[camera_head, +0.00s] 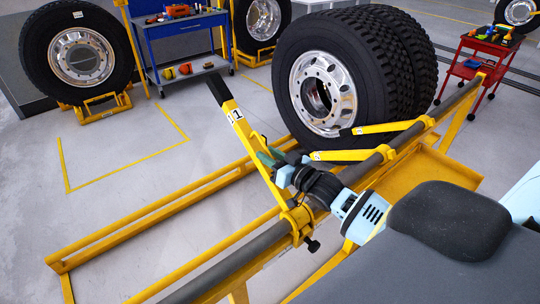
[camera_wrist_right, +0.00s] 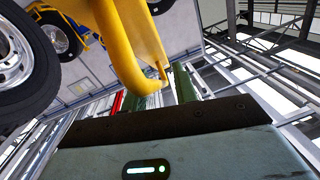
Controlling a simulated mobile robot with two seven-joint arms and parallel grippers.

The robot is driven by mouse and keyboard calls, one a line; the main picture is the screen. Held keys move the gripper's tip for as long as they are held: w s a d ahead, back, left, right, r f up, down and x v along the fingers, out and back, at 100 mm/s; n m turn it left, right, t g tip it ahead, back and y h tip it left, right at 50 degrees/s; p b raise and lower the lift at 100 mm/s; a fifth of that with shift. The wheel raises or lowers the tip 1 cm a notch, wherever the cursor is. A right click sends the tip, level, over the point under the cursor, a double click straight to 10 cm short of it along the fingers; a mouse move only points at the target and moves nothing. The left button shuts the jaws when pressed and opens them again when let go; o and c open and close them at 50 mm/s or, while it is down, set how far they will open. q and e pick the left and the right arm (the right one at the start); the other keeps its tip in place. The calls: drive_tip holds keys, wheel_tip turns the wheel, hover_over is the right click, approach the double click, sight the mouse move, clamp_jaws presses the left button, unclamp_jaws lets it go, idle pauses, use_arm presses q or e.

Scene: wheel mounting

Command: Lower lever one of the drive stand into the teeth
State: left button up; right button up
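Lever one (camera_head: 253,145) is a yellow bar marked "1" with a black grip on top. It stands raised, leaning left, from a yellow bracket (camera_head: 298,222) on the dark shaft of the drive stand (camera_head: 228,268). My right gripper (camera_head: 267,158) is at the lever's middle, its green fingers close beside the bar. In the right wrist view a curved yellow part (camera_wrist_right: 135,60) reaches down between the two green fingers, which stand apart; whether they touch it is unclear. The teeth cannot be made out. My left gripper is not in view.
Two yellow levers with black grips, a far one (camera_head: 390,127) and a nearer one (camera_head: 350,155), lie low by the large double wheel (camera_head: 345,80). A blue tool bench (camera_head: 185,45) and a red cart (camera_head: 478,65) stand behind. The floor at left is clear.

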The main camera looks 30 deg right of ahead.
clamp_jaws()
idle(1.4)
